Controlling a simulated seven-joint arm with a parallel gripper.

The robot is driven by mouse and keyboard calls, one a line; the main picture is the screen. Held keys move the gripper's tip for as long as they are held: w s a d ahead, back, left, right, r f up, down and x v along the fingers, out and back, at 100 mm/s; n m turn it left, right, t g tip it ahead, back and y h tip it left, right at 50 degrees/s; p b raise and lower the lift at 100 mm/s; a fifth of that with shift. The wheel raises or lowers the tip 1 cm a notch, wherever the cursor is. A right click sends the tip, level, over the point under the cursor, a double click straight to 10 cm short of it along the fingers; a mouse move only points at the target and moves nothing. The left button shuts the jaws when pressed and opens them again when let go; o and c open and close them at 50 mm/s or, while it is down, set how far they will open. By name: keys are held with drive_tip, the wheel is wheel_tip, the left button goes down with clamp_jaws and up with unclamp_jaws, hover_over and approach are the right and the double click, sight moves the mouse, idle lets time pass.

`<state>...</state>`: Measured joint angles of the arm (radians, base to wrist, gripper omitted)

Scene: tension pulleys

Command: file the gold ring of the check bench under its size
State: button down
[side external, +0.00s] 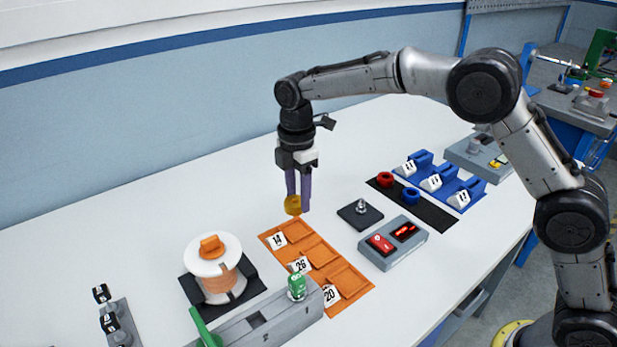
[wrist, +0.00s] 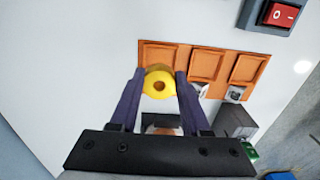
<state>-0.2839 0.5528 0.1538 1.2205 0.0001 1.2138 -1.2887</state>
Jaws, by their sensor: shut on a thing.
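My gripper (side external: 298,203) is shut on the gold ring (side external: 292,204) and holds it in the air. In the wrist view the ring (wrist: 158,83) sits between the two purple fingers, its hole facing the camera. The orange tray (side external: 273,234) has three square recesses, with white number cards that look like 14, 26 and 20. The ring is above the tray's 14 end; in the wrist view it overlaps the leftmost recess of the tray (wrist: 182,45). The check unit (side external: 393,243) has a red switch and a lit red display, too small to read. A black pad with a metal post (side external: 360,212) stands beside it.
A white spool (side external: 213,268) with orange winding stands left of the tray. A grey block (side external: 262,322) with a green knob (side external: 297,286) sits in front. Red (side external: 385,180) and blue (side external: 410,195) rings lie by the numbered blue holders (side external: 440,179). The back left table is clear.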

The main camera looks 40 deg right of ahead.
hover_over(299, 229)
drive_tip(key=shift+f, duration=2.2)
drive_tip(key=shift+f, duration=1)
unclamp_jaws()
drive_tip(key=shift+r, duration=0.15)
drive_tip(key=shift+r, duration=3.9)
drive_tip(key=shift+d, duration=0.1)
